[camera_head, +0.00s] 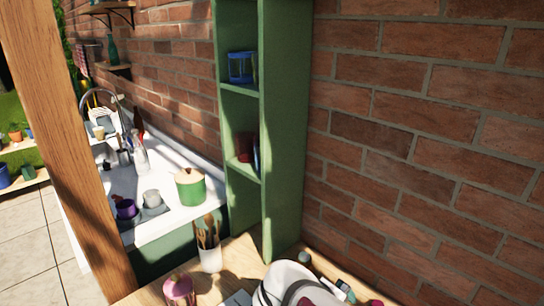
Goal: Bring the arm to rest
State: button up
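My gripper is not in this view, so its opening and anything it may hold cannot be seen. A rounded white shape with dark bands (290,283) shows at the bottom edge, cut off by the frame; I cannot tell what it is. It is over the wooden table (243,258) at the foot of the brick wall.
A tall green shelf (284,130) stands against the brick wall (430,130). On the table are a white holder with wooden utensils (210,259) and a pink jar (179,291). A green pot (190,187) sits on the white counter (160,228). A wooden post (70,130) rises at left.

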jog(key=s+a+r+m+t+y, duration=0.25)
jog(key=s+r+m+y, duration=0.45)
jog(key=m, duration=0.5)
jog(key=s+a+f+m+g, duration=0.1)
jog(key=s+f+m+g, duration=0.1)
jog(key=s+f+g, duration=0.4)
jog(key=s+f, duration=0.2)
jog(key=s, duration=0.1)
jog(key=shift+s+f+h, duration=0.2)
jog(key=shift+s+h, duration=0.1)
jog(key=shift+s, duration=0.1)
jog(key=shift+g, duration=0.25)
